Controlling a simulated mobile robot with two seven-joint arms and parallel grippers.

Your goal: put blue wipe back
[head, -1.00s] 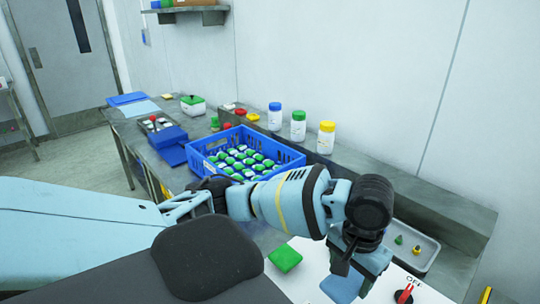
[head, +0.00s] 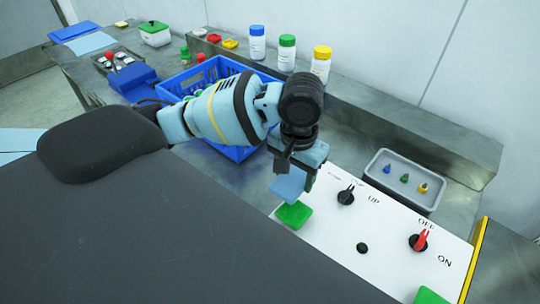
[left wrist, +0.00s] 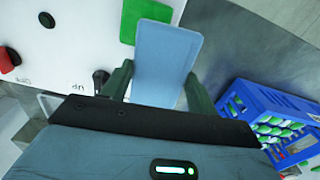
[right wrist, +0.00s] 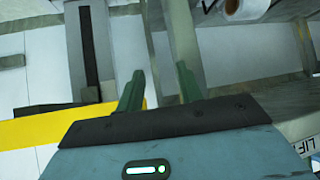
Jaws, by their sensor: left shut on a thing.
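The blue wipe (head: 287,189) hangs below my left gripper (head: 296,168), close above a green pad on the white panel. In the left wrist view the wipe (left wrist: 165,50) is a flat light-blue piece between the two fingers of the gripper (left wrist: 157,84), which is shut on it. It partly covers the green pad there. I cannot tell whether the wipe touches the pad. My right gripper (right wrist: 158,82) shows only in the right wrist view; its fingers are apart with nothing between them.
The white panel (head: 330,228) carries a black knob (head: 346,196), a red switch (head: 420,240) and the green pad (head: 294,215). A grey tray (head: 404,183) with small coloured pieces lies behind it. A blue crate (head: 236,152) and several bottles stand further back.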

